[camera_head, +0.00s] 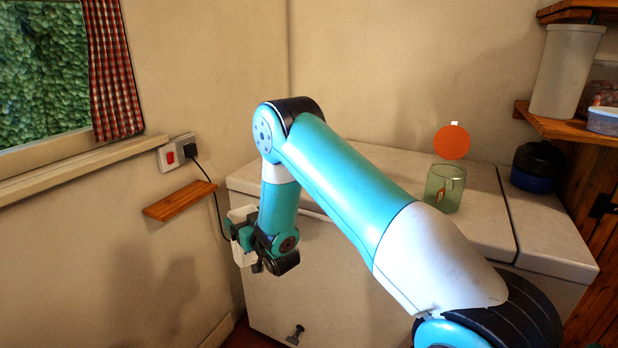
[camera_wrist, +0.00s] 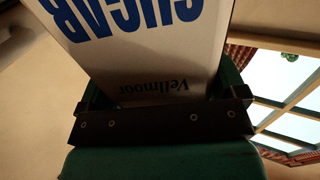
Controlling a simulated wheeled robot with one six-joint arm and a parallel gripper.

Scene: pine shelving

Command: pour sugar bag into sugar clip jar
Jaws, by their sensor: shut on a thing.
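The sugar bag (camera_wrist: 150,45) is white with blue "SUGAR" lettering and the name "Vellmoor", upside down in the wrist view. My gripper (camera_wrist: 160,92) is shut on it, a dark finger on each side. In the head view my gripper (camera_head: 243,234) holds the white bag (camera_head: 245,257) left of and below the white worktop, well away from the jar.
The white chest-like unit (camera_head: 390,155) has clear top around the jar. A dark blue round pot (camera_head: 533,167) stands to the right, below a pine shelf (camera_head: 570,127) with containers. A small wooden ledge (camera_head: 180,200) and a plugged-in cable (camera_head: 207,172) are near my gripper.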

